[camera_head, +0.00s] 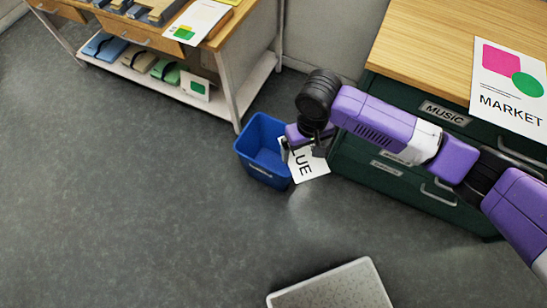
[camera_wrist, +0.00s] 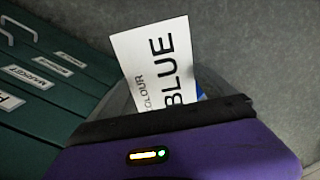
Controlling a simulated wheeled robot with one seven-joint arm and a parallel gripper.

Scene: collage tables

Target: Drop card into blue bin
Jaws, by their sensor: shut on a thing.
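A white card (camera_head: 312,164) with large dark letters is held at the end of my arm, in front of the green cabinet. In the wrist view the card (camera_wrist: 142,57) reads "COLOUR BLUE" and sticks out past the dark gripper edge. My gripper (camera_head: 298,146) is shut on the card. The blue bin (camera_head: 270,176) stands on the floor just left of the gripper, and the gripper and card overlap its right side in the head view. A small patch of blue (camera_wrist: 200,92) shows beside the card in the wrist view. The bin's inside is partly hidden.
The green drawer cabinet (camera_head: 373,178) with a wooden top stands to the right, bearing a "MARKET" poster (camera_head: 506,78). A shelf table (camera_head: 225,75) is behind the bin. A speckled grey slab (camera_head: 335,290) is at the bottom. Floor to the left is clear.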

